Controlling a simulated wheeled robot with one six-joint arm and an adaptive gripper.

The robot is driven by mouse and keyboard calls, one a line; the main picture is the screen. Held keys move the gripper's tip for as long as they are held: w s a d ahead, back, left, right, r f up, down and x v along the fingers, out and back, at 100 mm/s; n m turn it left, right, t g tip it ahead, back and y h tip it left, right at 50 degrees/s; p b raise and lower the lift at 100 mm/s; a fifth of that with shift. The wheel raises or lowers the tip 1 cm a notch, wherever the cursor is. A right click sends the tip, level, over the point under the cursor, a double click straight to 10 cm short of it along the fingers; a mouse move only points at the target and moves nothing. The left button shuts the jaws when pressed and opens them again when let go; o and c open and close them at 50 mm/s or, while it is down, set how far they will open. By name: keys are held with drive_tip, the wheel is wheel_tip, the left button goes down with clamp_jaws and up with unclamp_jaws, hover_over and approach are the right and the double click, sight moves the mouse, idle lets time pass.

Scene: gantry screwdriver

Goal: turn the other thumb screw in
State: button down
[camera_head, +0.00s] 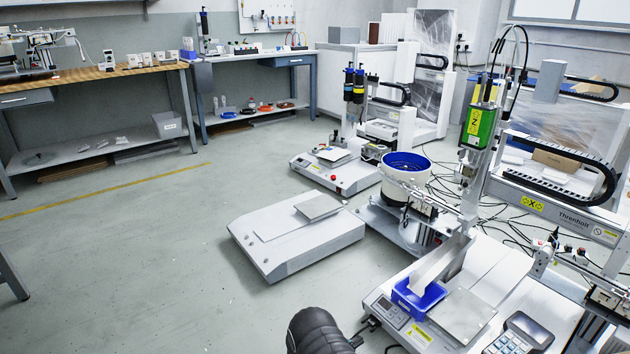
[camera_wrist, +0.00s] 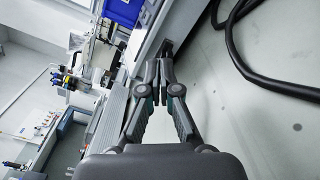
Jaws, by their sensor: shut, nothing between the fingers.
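My gripper (camera_wrist: 160,75) is in the wrist view, its two dark fingers closed together with nothing between them. Just beyond the fingertips, a small black fitting (camera_wrist: 168,47) sits at the side edge of the machine's light base. I cannot tell whether the fingertips touch it.
A black cable (camera_wrist: 240,65) loops over the pale floor right of my gripper. A blue bin (camera_head: 418,297) and a keypad (camera_head: 520,333) stand on the machine base. The green screwdriver unit (camera_head: 478,127) hangs above. Open floor (camera_head: 190,270) lies to the left.

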drive_tip(key=shift+a+f, duration=0.1)
drive_tip(key=shift+f, duration=0.35)
drive_tip(key=x, duration=0.4)
drive_tip(key=shift+w+d+f, duration=0.15)
drive_tip(key=shift+d, duration=0.15)
drive_tip(key=shift+b+x, duration=0.75)
drive_tip(key=shift+x, duration=0.35)
drive_tip(key=shift+f+b, duration=0.25)
drive_tip(key=shift+b, duration=1.1)
drive_tip(key=shift+s+d+f, duration=0.1)
drive_tip(key=shift+s+f, duration=0.15)
drive_tip(key=shift+f, duration=0.05)
drive_tip(key=shift+s+d, duration=0.2)
drive_tip(key=shift+s, duration=0.1)
drive_tip(key=shift+v, duration=3)
drive_tip(key=shift+d+r, duration=0.1)
